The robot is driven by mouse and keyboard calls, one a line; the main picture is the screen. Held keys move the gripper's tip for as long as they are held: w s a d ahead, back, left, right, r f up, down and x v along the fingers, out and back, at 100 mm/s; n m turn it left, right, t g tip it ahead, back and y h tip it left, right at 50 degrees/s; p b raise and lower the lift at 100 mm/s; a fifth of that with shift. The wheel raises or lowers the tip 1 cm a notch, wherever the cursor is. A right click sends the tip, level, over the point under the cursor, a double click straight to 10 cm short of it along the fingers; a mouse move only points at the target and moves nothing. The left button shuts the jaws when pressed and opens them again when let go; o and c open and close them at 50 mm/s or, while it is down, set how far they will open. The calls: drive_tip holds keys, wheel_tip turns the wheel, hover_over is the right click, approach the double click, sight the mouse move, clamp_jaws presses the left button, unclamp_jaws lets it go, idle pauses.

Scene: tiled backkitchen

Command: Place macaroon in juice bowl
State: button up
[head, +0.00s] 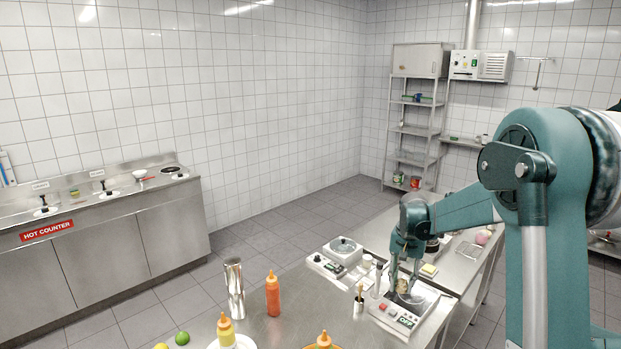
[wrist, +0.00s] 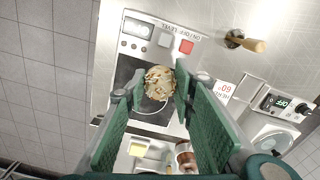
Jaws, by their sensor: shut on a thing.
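The macaroon (wrist: 159,83) is a round, pale tan piece with a flaky, speckled top. In the wrist view it sits between the fingertips of my gripper (wrist: 157,92), which is shut on it. In the head view my gripper (head: 404,268) points down over a flat appliance with a dark top, and the macaroon is a small tan patch between the fingers. A thin pale curved rim (wrist: 148,124) shows just below the macaroon in the wrist view; it may be the juice bowl, whose body is mostly hidden or see-through. I cannot tell whether the macaroon touches it.
The appliance's front panel (head: 393,319) has a red button. A second appliance (head: 339,257) stands behind it to the left. A wooden-handled tool in a small cup (head: 359,301), an orange bottle (head: 273,297) and a metal shaker (head: 235,289) stand left on the steel table.

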drive_tip(key=s+a+f+n, duration=0.1)
drive_tip(key=s+n, duration=0.1)
drive_tip(key=s, duration=0.1)
drive_tip(key=s+a+f+n+b, duration=0.1)
drive_tip(key=s+f+n, duration=0.1)
drive_tip(key=s, duration=0.1)
drive_tip(key=s+f+n+b, duration=0.1)
drive_tip(key=s, duration=0.2)
drive_tip(key=shift+s+a+f+n, duration=0.1)
drive_tip(key=shift+a+f+n, duration=0.2)
drive_tip(key=shift+a+n, duration=0.1)
drive_tip(key=shift+a, duration=0.15)
drive_tip(key=s+a+r+p, duration=0.1)
drive_tip(key=s+a, duration=0.4)
drive_tip(key=a, duration=0.8)
drive_tip(key=s+a+r+p, duration=0.2)
drive_tip(key=s+a+p, duration=0.2)
drive_tip(key=a, duration=0.9)
drive_tip(key=s+a+r+m+p, duration=0.1)
drive_tip(key=s+a, duration=0.4)
drive_tip(key=a, duration=0.8)
drive_tip(key=shift+s+a+r+p, duration=0.15)
drive_tip(key=shift+s+r+p, duration=0.2)
drive_tip(key=shift+p, duration=0.4)
drive_tip(key=shift+f, duration=0.2)
drive_tip(key=shift+f, duration=2.8)
